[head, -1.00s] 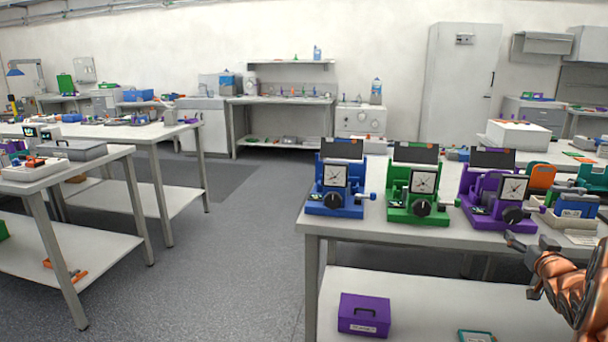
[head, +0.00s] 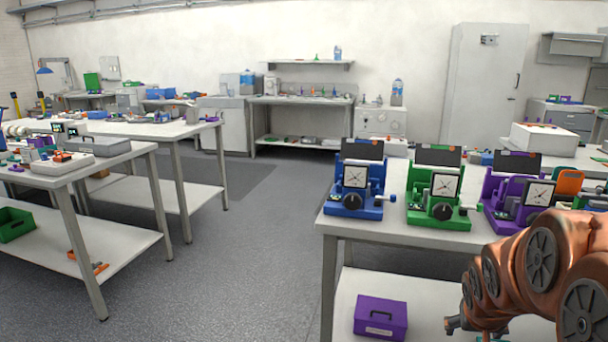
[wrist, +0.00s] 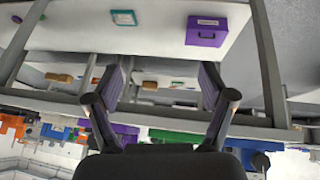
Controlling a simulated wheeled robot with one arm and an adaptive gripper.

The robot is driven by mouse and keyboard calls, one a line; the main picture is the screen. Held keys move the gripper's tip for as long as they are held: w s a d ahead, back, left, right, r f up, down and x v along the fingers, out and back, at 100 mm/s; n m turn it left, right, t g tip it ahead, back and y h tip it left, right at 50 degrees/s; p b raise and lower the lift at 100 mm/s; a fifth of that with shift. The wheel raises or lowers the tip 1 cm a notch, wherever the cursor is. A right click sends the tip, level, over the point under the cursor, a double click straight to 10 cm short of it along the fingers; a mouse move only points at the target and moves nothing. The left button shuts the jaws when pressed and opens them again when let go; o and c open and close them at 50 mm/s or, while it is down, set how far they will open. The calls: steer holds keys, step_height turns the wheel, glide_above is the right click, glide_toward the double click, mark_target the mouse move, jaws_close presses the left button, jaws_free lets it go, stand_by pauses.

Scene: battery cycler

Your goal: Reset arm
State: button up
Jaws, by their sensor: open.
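My copper-coloured arm folds in at the lower right of the head view. My gripper shows in the wrist view (wrist: 163,82), its two dark fingers spread apart with nothing between them. The wrist view is upside down and shows the table's lower shelf and edge beyond the fingers. On the table in the head view stand a blue device (head: 355,188), a green device (head: 437,195) and a purple device (head: 518,198), each with a dial and a black knob. My arm partly covers the table's right end.
A purple box (head: 380,318) lies on the lower shelf; it also shows in the wrist view (wrist: 206,31), near a teal item (wrist: 123,18). Another table (head: 75,165) with equipment stands at the left. Open grey floor (head: 235,270) lies between the tables.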

steer(key=s+a+f+n+g+y, duration=0.15)
steer(key=s+a+g, duration=0.25)
steer(key=s+a, duration=0.75)
steer(key=s+a+r+n+g+y, duration=0.1)
steer(key=s+a+n+g+y, duration=0.2)
steer(key=s+a, duration=0.85)
steer(key=s+d+r+p, duration=0.1)
steer(key=r+p, duration=0.6)
steer(key=s+d+r+p, duration=0.1)
steer(key=d+r+p, duration=0.1)
steer(key=r+p, duration=0.5)
steer(key=shift+s+d+r+m+h, duration=0.2)
steer(key=shift+d+r+m+h, duration=0.15)
steer(key=shift+r+h, duration=0.15)
